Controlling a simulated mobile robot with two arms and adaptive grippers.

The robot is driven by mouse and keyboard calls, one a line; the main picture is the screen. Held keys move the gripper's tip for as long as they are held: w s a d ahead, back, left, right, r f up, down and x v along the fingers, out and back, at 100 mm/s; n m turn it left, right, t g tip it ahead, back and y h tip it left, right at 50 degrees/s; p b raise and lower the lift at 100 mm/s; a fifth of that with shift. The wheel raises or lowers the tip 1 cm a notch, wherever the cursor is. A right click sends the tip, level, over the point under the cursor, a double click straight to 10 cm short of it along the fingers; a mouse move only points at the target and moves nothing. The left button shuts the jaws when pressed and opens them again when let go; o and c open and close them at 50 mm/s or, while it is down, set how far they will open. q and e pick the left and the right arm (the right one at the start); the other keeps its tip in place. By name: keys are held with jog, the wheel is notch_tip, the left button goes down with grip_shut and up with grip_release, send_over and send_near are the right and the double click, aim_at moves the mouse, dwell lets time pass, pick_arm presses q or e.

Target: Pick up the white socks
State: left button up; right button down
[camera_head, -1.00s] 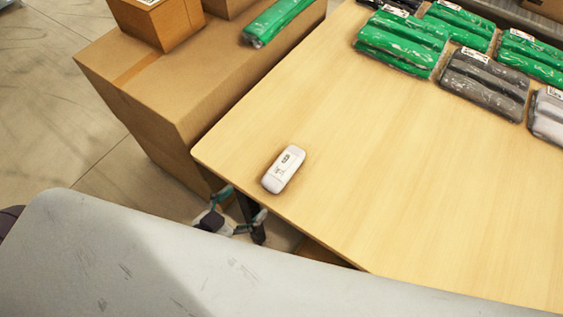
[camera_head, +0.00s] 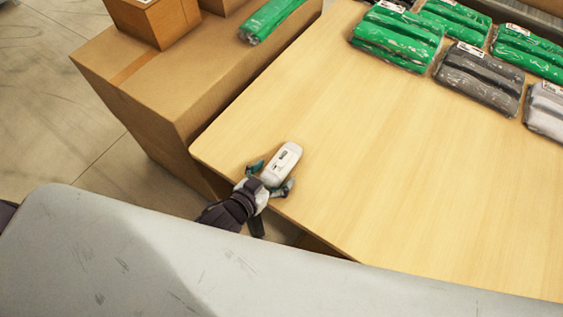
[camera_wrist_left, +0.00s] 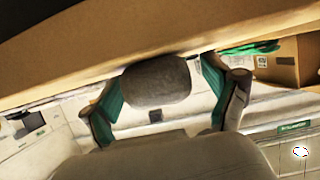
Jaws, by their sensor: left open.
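Contact cannot be told. My right gripper is not in view.
The wooden table (camera_head: 400,170) is bare around the socks. Green packs (camera_head: 397,38), dark grey packs (camera_head: 480,77) and a pale pack (camera_head: 546,108) lie at its far right. A large cardboard box (camera_head: 150,75) stands left of the table, with a green pack (camera_head: 270,20) on it.

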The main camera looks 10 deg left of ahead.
pick_arm(q)
jog(key=shift+w+f, duration=0.1)
jog(key=shift+w, duration=0.05)
jog(key=c, duration=1.4)
jog(key=shift+o, duration=0.2)
jog(key=shift+r, duration=0.75)
notch_tip(320, 180, up, 3)
jog(key=s+d+r, duration=0.2)
jog(key=d+r, duration=0.5)
jog(key=d, duration=0.5)
notch_tip(320, 180, up, 3)
jog(key=n+y, duration=0.2)
send_over(274, 171)
jog(key=w+d, duration=0.2)
jog(key=w+a+r+n+y, duration=0.2)
jog(key=a+r, duration=0.4)
jog(key=a, duration=0.4)
jog(key=shift+r+t+y+b, duration=0.3)
jog(key=shift+r+t, duration=0.1)
